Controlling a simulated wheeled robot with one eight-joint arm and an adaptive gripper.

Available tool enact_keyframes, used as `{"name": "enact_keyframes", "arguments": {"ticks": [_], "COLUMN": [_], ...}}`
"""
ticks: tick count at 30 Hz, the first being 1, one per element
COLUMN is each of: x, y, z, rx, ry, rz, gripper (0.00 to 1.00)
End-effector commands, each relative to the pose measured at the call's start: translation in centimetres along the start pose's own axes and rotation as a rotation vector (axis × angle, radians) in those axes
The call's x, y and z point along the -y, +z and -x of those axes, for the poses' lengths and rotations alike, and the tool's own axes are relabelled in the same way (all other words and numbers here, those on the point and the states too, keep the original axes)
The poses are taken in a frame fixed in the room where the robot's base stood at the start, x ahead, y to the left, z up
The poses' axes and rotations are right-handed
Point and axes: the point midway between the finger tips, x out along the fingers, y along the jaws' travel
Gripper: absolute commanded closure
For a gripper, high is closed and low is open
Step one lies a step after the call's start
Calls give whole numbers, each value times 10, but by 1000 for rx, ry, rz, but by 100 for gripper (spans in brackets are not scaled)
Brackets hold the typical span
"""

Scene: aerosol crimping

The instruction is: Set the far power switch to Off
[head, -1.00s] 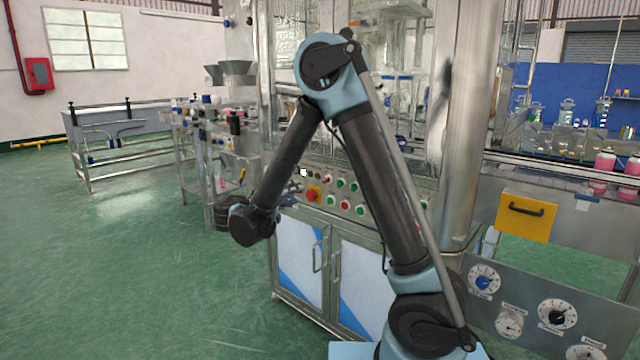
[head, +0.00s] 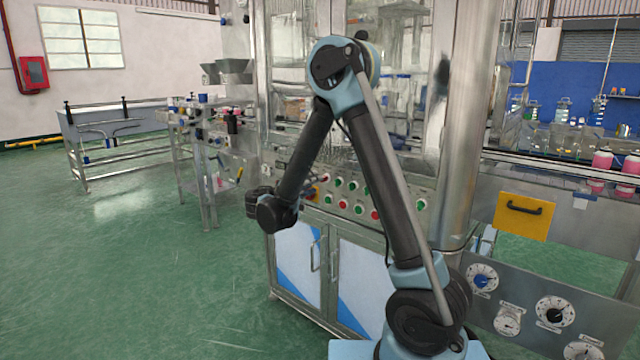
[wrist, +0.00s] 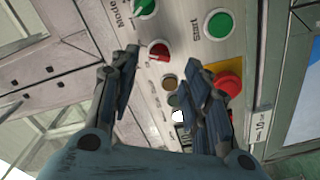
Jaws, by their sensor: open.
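In the wrist view my gripper (wrist: 164,66) is open, with its fingers spread in front of the control panel. A red rotary switch (wrist: 158,50) lies in the gap between the fingertips, and I see no contact. A green rotary switch (wrist: 145,7) labelled Mode is beyond it at the top edge. I cannot read a Power label or tell the far power switch's setting. In the head view the control panel (head: 350,207) is on the front of the steel machine, and my forearm and wrist hide its left end and most of my gripper.
A green Start button (wrist: 219,24) and a red emergency-stop button (wrist: 230,84) on a yellow plate are close to the right finger. A brown button (wrist: 169,82) and a white button (wrist: 180,115) are between the fingers. Open green floor (head: 120,270) is at left.

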Motion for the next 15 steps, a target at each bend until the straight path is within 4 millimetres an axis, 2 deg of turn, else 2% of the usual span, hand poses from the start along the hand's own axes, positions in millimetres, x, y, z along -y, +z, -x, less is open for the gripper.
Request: {"name": "enact_keyframes", "arguments": {"ticks": [1, 6, 15], "x": [0, 0, 0], "y": [1, 1, 1], "z": [-10, -31, -48], "rx": [3, 2, 1], "ry": [2, 1, 1], "rz": [0, 0, 0], "gripper": [57, 57, 57]}}
